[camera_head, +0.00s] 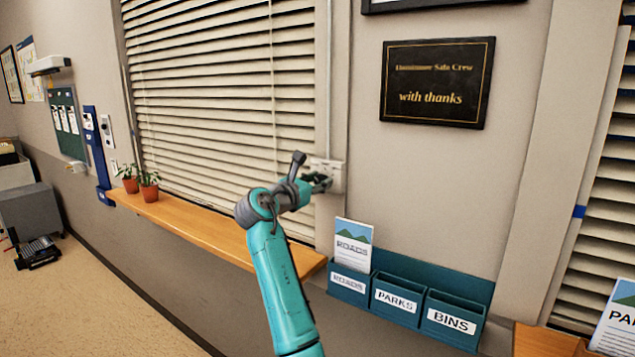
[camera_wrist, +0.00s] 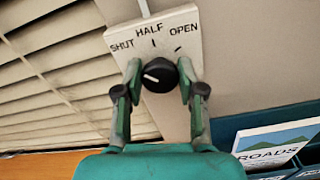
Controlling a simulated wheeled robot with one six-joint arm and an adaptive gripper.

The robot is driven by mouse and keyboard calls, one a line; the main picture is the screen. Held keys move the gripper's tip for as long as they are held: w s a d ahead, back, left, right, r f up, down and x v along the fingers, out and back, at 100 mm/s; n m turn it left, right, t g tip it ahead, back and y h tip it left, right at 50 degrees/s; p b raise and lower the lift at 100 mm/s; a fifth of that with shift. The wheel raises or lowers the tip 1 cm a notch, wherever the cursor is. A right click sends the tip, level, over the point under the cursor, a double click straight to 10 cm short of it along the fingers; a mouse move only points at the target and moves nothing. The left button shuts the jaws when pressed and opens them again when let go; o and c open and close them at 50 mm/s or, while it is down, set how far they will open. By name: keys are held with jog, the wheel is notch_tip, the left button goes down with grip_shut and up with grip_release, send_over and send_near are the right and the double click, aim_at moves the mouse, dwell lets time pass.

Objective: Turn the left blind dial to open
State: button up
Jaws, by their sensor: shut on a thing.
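The blind dial is a round black knob (camera_wrist: 159,75) on a white plate (camera_wrist: 190,28) marked SHUT, HALF and OPEN. Its white pointer line points left, towards the SHUT side. My gripper (camera_wrist: 158,84) has one finger on each side of the knob and is shut on it. In the head view my gripper (camera_head: 319,183) is at the plate (camera_head: 337,172), beside the right edge of the left window, and hides the knob. The left blind (camera_head: 215,90) is down, with its pale slats tilted and narrow dark gaps between them.
A wooden sill (camera_head: 190,221) with two potted plants (camera_head: 149,184) runs under the window. Below right of my gripper are teal leaflet holders (camera_head: 398,300) labelled ROADS, PARKS and BINS. A black plaque (camera_head: 437,83) hangs above them. Another blind (camera_head: 608,200) is at far right.

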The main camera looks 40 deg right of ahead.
jog(key=m, duration=0.5)
jog(key=shift+s, duration=0.1)
jog(key=m, duration=0.6)
jog(key=shift+f, duration=0.15)
jog(key=m, duration=1)
jog(key=shift+f, duration=0.2)
jog(key=shift+m, duration=0.3)
jog(key=o, duration=1.1)
jog(key=v, duration=1.2)
